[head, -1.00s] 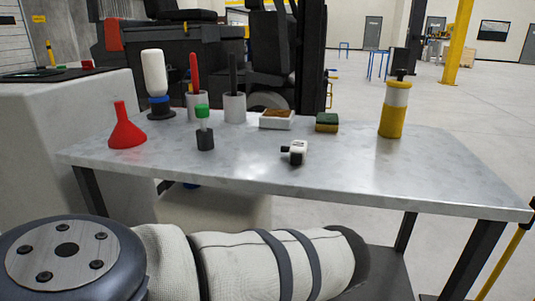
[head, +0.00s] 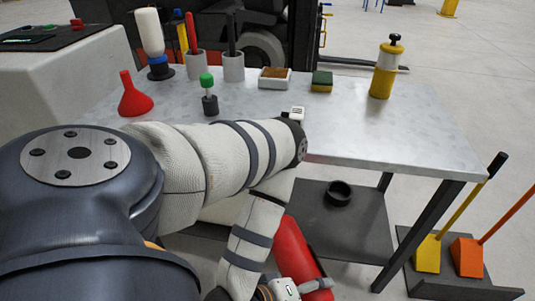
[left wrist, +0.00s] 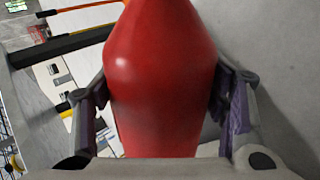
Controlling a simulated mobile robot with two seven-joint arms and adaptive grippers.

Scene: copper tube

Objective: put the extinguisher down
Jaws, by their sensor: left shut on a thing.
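The red extinguisher (head: 293,248) shows below the table's front edge in the head view, partly hidden by my left arm. It leans in the picture. In the left wrist view its rounded red body (left wrist: 160,65) fills the middle, between the two fingers of my left gripper (left wrist: 162,105), which is shut on it. Its lower end and what lies beneath it are hidden. My right gripper is in neither view.
The grey metal table (head: 350,130) holds a red funnel (head: 135,98), white bottle (head: 150,35), sponge (head: 321,81) and yellow sprayer (head: 385,70). Its lower shelf (head: 355,225) carries a black ring (head: 338,193). Yellow (head: 428,255) and orange (head: 466,257) scoops stand right on a dark base.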

